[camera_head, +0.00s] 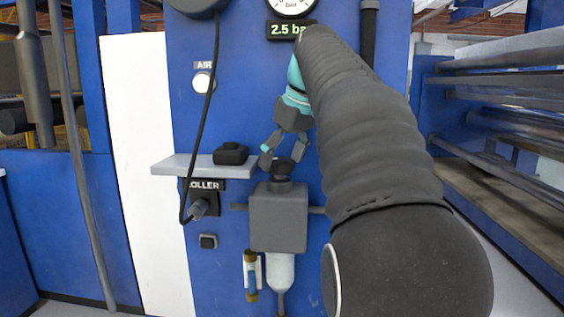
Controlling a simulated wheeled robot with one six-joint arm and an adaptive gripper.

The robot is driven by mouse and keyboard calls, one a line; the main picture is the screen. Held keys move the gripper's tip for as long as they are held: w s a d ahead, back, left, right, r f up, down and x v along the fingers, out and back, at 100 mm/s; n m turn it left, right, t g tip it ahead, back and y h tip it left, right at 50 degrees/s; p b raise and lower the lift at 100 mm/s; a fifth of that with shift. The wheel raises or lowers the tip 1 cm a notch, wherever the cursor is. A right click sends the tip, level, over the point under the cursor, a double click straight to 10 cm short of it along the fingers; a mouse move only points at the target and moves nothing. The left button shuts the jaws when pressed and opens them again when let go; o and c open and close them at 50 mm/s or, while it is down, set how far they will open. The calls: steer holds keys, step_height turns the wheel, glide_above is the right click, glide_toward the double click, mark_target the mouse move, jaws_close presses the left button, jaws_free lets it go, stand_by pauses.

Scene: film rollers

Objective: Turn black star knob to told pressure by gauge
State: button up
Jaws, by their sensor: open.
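The black knob (281,186) sits on top of a grey regulator block (279,222) on the blue panel. Its star shape is hard to make out at this size. My gripper (283,160) is open just above the knob, its fingers spread to either side of the knob's top. I cannot tell whether they touch it. The round white gauge (291,6) is cut off by the top edge, and its needle cannot be read. A display (290,30) below it shows 2.5 in green, its unit partly hidden by my arm.
A grey shelf (178,165) holding a black object (231,153) is left of my gripper. A black cable (211,105) hangs in front of the panel. Metal rollers (500,120) stand at right. My arm covers much of the panel's right side.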

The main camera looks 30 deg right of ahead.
steer(key=shift+f, duration=0.1)
steer(key=c, duration=1.1)
steer(key=shift+a+m+h+p, duration=0.1)
steer(key=shift+m+h+p, duration=0.2)
steer(key=shift+m+p, duration=0.35)
steer(key=shift+c, duration=0.2)
steer(key=shift+m, duration=0.75)
steer(key=o, duration=1.1)
steer(key=shift+o, duration=0.2)
